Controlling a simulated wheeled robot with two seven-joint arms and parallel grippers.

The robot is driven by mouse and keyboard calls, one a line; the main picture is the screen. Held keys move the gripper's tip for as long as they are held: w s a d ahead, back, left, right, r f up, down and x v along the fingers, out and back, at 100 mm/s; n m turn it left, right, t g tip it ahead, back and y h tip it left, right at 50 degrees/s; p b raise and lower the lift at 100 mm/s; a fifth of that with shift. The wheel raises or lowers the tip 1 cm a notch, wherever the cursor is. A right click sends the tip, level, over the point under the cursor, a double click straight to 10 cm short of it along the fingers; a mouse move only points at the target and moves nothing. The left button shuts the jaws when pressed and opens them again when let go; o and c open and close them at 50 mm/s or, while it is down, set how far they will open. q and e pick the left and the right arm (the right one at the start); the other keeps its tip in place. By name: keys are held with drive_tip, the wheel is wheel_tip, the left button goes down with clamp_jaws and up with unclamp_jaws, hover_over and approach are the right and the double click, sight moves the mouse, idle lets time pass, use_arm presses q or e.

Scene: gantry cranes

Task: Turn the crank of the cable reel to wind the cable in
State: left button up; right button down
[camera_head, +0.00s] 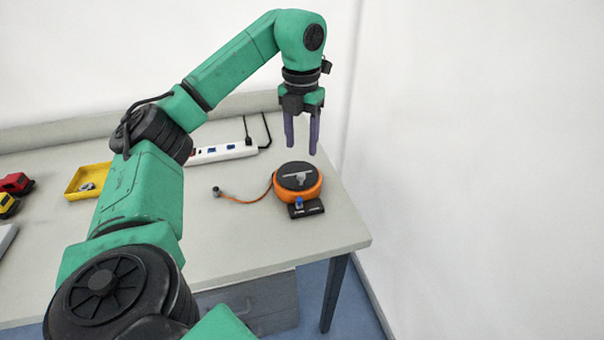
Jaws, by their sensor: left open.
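The cable reel (311,190) is an orange drum with a dark top, standing on the table near its right end. A light crank bar (296,175) lies across its top. A small blue piece (298,203) shows on the dark base in front of the drum. The orange cable (247,200) runs out to the left and ends in a small dark plug (216,191). My left gripper (301,150) hangs fingers down above and just behind the reel. Its two fingers are apart with nothing between them. My right gripper is not in view.
A white power strip (222,152) lies behind the reel to the left. A yellow tray (80,193) with small parts and red and yellow items (15,185) are at the left. The table (240,240) is clear in front of the reel. A white wall stands at the right.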

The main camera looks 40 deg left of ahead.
use_arm(q)
drive_tip(key=p, duration=0.1)
hover_over(301, 174)
wheel_tip(301, 174, down, 6)
drive_tip(key=shift+s+r, duration=0.1)
drive_tip(key=shift+r, duration=0.1)
wheel_tip(301, 174, down, 4)
drive_tip(key=shift+d+f, duration=0.1)
clamp_jaws()
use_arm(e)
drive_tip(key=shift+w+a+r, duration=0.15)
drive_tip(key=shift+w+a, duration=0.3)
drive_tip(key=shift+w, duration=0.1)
